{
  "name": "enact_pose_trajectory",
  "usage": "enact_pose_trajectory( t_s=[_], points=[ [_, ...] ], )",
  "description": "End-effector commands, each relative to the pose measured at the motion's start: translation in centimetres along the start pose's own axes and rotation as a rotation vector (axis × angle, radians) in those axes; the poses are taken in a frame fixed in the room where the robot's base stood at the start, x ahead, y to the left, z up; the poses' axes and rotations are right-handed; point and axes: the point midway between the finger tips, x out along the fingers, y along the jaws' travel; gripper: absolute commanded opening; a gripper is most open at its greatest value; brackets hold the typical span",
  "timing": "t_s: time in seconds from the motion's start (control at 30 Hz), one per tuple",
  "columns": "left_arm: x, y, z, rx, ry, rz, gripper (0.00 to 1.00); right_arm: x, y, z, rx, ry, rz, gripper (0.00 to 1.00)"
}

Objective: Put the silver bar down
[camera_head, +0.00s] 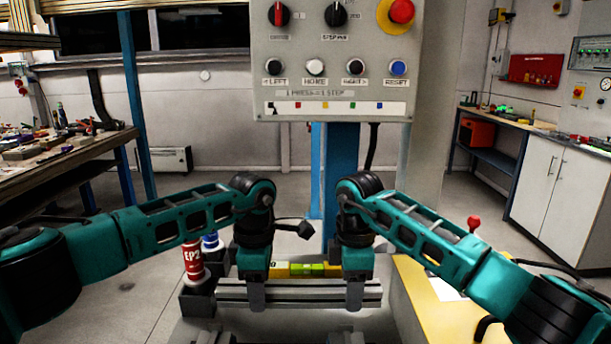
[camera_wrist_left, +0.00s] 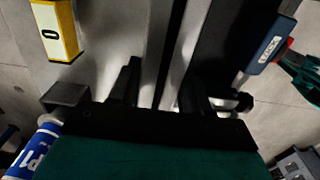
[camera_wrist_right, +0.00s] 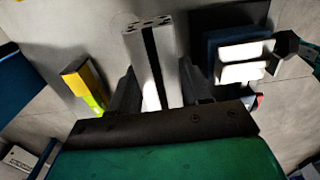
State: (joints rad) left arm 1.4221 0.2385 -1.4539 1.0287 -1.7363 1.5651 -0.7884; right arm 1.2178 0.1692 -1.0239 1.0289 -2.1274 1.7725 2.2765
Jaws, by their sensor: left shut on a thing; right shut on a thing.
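The silver bar (camera_head: 305,292) is a long grooved metal profile lying level across the front of the head view. My left gripper (camera_head: 257,296) is shut on it left of its middle, and my right gripper (camera_head: 355,294) is shut on it near its right end. In the left wrist view the bar (camera_wrist_left: 158,45) runs up between the dark fingers. In the right wrist view the bar (camera_wrist_right: 145,55) passes between the fingers with its slotted end face showing. The fingers partly cover the bar. I cannot tell whether its underside touches anything.
Yellow and green blocks (camera_head: 308,269) sit just behind the bar. A red EP2 bottle (camera_head: 194,262) and a blue bottle (camera_head: 211,242) stand in dark holders at the left. A button panel (camera_head: 335,85) stands behind. A yellow surface (camera_head: 425,298) lies at the right.

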Motion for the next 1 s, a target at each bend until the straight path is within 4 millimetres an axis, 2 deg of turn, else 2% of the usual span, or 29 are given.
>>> enact_pose_trajectory(
  t_s=[0.37, 1.0],
  points=[
    [-1.0, -0.5, 0.0, -0.001, -0.001, 0.003, 0.0, -1.0, -0.5, -0.1, -0.001, 0.002, 0.003, 0.0],
    [-9.4, 0.8, 0.1, -0.001, 0.0, 0.004, 0.0, -9.4, 0.7, -0.1, -0.002, 0.002, 0.003, 0.0]
  ],
)
